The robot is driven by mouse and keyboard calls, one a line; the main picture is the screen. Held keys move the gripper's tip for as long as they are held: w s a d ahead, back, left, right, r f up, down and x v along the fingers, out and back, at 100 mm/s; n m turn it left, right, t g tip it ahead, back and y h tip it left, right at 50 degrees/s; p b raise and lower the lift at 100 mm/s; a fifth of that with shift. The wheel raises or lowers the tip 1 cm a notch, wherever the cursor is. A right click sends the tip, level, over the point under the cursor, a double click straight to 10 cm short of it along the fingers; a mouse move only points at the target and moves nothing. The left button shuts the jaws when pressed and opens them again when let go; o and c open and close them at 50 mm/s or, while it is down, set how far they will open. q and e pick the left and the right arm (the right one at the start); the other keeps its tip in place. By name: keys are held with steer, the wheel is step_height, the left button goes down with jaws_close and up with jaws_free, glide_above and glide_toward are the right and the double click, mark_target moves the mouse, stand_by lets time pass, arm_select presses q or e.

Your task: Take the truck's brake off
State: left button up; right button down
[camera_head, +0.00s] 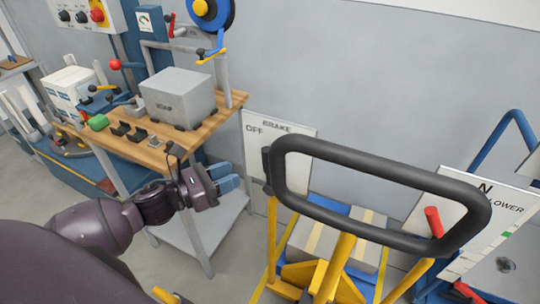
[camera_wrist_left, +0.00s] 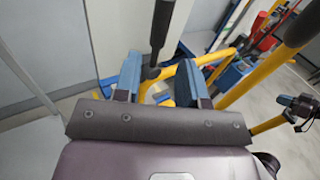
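The truck is a yellow pallet truck with a big black loop handle (camera_head: 380,150). Behind the handle's left side is a white panel (camera_head: 300,130) marked BRAKE and OFF. A dark lever (camera_head: 266,162) stands at that panel, partly merging with the handle in the head view. My left gripper (camera_head: 229,177) is just left of the panel, its blue fingers pointing toward the lever. In the left wrist view the gripper (camera_wrist_left: 158,84) is open, and the black lever (camera_wrist_left: 160,35) reaches down between its fingertips; contact cannot be told. A dark part at the wrist view's right edge may be my right gripper.
A wooden bench (camera_head: 195,135) with a grey box (camera_head: 178,97) stands at the left. A panel marked N and LOWER (camera_head: 490,225) with a red lever (camera_head: 434,222) is at the right. A carton (camera_head: 330,240) lies behind the yellow bars. A grey wall is behind.

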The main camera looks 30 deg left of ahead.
mark_target(267, 160)
arm_select(q)
steer(key=shift+x, duration=5.3)
steer(key=shift+r, duration=0.15)
steer(key=shift+c, duration=0.3)
jaws_close()
